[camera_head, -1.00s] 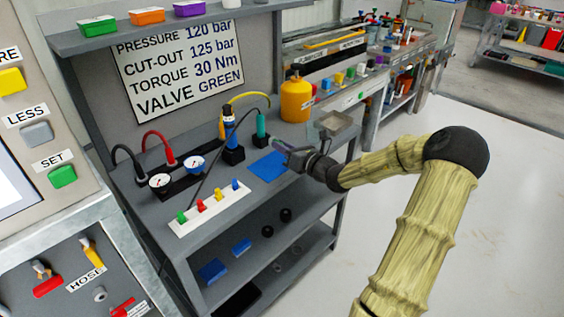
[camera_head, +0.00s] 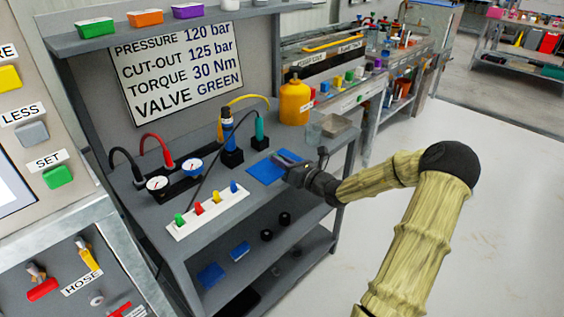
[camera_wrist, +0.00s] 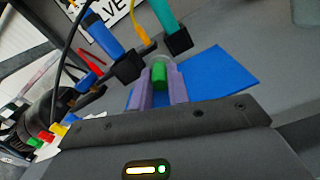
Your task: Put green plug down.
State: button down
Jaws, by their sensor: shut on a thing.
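A green plug (camera_wrist: 160,72) sits between the two purple fingers of my gripper (camera_wrist: 158,84) in the wrist view. My gripper (camera_head: 284,158) is shut on it, at the blue mat (camera_head: 262,172) on the grey bench. The mat also shows under and beyond the fingers in the wrist view (camera_wrist: 218,75). In the head view the plug is too small or hidden to make out. Whether the plug touches the mat I cannot tell.
Behind the mat stand a blue tool (camera_head: 228,133) and a teal tool (camera_head: 260,130) in black blocks. A white strip with several coloured plugs (camera_head: 207,212) lies at left.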

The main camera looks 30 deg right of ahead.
jog(key=shift+f, duration=0.55)
jog(key=c, duration=1.3)
grip_release()
jog(key=shift+c, duration=0.2)
jog(key=shift+a, duration=0.1)
jog(key=shift+s, duration=0.1)
jog(key=shift+r, duration=0.15)
jog(key=p+v, duration=0.1)
jog(key=v, duration=1.1)
jog(key=shift+r, duration=0.5)
jog(key=shift+f, duration=0.1)
